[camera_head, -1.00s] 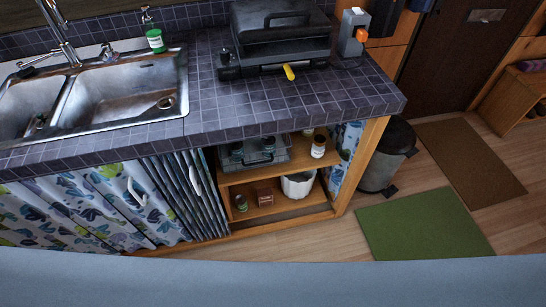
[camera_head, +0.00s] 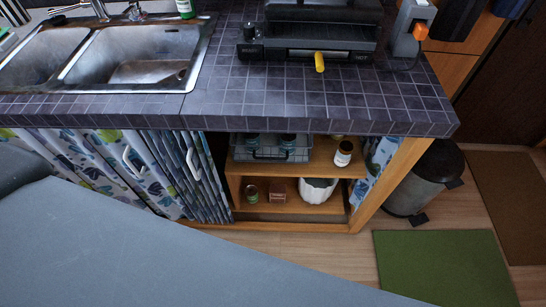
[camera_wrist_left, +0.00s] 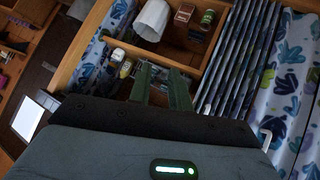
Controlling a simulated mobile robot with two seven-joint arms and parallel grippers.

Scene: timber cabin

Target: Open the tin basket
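The tin basket (camera_head: 270,156) is a grey wire basket on the upper shelf under the counter, with dark-lidded jars inside and a thin handle at its front. In the left wrist view, part of a grey thing that looks like the basket (camera_wrist_left: 157,74) shows behind my fingers; most of it is hidden. My left gripper (camera_wrist_left: 160,84) points toward the shelf with its two dark green fingers apart and nothing visible held between them. I cannot tell whether the fingers touch the basket. My right gripper is in neither current view.
A white-lidded jar (camera_head: 343,153) stands right of the basket. Below are a white pot (camera_head: 318,190), a brown box (camera_head: 279,192) and a small can (camera_head: 251,192). A patterned curtain (camera_head: 135,165) hangs left. The tiled counter edge (camera_head: 310,126) overhangs the shelf. A bin (camera_head: 422,185) stands right.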

